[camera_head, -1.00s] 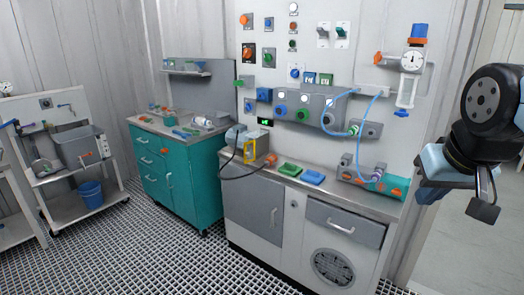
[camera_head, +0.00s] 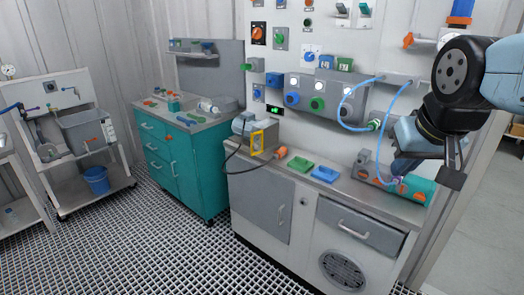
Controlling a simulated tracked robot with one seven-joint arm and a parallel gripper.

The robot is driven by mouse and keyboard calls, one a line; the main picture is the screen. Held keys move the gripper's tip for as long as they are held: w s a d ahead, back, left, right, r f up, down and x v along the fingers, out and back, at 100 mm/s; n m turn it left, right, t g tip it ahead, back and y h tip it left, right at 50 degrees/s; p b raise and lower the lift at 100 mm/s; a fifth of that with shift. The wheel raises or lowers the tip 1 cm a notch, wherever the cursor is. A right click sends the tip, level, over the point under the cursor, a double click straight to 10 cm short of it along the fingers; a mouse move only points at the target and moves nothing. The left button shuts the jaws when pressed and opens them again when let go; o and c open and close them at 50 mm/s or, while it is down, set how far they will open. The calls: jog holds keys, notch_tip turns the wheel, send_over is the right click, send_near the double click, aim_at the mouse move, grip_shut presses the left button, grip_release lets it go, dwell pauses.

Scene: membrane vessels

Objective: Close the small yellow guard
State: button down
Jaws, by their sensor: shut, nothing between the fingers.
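The small yellow guard (camera_head: 257,142) is an upright, frame-shaped piece. It stands at the front of a small grey unit (camera_head: 242,124) at the left end of the white bench. From here I cannot tell how far it stands open. My gripper (camera_head: 452,176) is at the right of the view, in front of the bench's right end. It is shut and empty, well apart from the guard, and partly hidden by its own wrist.
A green block (camera_head: 301,164) and a blue block (camera_head: 325,174) lie on the bench top. A teal and orange cylinder (camera_head: 418,190) with a looped blue hose is near my gripper. A teal cabinet (camera_head: 183,165) stands left; the grated floor ahead is clear.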

aim_at(256, 148)
jog(key=w+a+f+m+t+y, duration=0.1)
jog(key=w+a+f+t, duration=0.1)
jog(key=w, duration=1)
jog(key=w+a+f+m+t, duration=0.2)
jog(key=w+a+f, duration=0.1)
jog(key=w, duration=0.9)
jog(key=w+a+f+m+t+y, duration=0.1)
jog(key=w+a+f, duration=0.1)
jog(key=w, duration=1)
jog(key=w+a+f+m+t+y, duration=0.3)
jog(key=w+a+f, duration=0.35)
jog(key=f, duration=0.55)
jog(key=w+a+f+m+t+y, duration=0.1)
jog(key=w+a+f+m+y, duration=0.45)
jog(key=f, duration=0.55)
jog(key=shift+n, duration=0.95)
jog(key=x, duration=0.5)
jog(key=a+x, duration=0.1)
jog(key=x, duration=0.4)
jog(key=s+x, duration=0.1)
jog(key=x, duration=0.4)
jog(key=shift+s+a+f, duration=0.1)
jog(key=shift+a+f, duration=0.15)
jog(key=shift+f, duration=0.05)
jog(key=shift+d, duration=0.15)
